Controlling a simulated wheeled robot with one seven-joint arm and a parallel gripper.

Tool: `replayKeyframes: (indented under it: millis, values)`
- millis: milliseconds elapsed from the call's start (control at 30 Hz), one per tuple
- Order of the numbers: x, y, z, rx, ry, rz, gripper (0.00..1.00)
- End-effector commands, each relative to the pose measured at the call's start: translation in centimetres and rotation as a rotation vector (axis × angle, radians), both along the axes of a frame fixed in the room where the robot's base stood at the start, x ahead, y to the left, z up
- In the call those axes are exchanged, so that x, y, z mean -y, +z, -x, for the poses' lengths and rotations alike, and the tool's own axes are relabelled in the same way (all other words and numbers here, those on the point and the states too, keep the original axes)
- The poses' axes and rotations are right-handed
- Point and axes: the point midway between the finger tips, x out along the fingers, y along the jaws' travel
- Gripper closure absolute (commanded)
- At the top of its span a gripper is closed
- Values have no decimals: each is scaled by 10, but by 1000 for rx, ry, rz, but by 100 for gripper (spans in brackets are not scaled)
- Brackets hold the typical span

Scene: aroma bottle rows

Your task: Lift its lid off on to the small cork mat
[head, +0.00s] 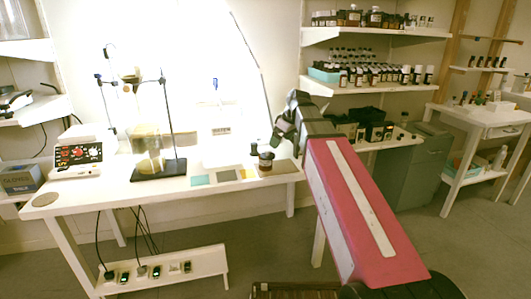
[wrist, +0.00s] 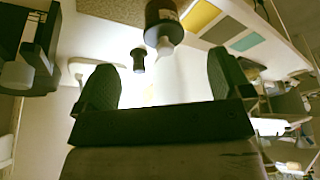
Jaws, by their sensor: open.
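A dark brown jar (head: 266,164) with a pale band stands on the white table, by the inner edge of a square cork-coloured mat (head: 285,168). In the wrist view, which looks upside down, the jar (wrist: 164,12) has a pale knob on its top end, facing my gripper. A small dark bottle or stopper (wrist: 138,60) shows beside it. My gripper (wrist: 163,78) is open and empty, its two fingers spread with the jar beyond the gap. In the head view my gripper (head: 283,128) hangs above and right of the jar, apart from it. A round cork mat (head: 45,199) lies at the table's far left.
Teal (head: 201,180), grey (head: 225,176) and ochre (head: 245,174) squares lie left of the jar. A stand with a glass vessel (head: 147,140) and a box with red dials (head: 79,153) stand further left. Shelves of bottles (head: 375,75) are behind my arm.

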Motion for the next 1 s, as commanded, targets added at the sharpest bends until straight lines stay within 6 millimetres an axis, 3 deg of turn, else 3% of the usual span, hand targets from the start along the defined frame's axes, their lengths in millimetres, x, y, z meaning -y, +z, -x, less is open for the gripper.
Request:
replayKeyframes:
  millis: [100, 267, 700, 1000]
  values:
    - [-8, 20, -3, 22, 49, -8, 4]
    - [-11, 23, -3, 29, 70, -9, 4]
    - [-27, -23, -13, 28, 68, -9, 4]
    - [-35, -40, -16, 27, 68, -8, 4]
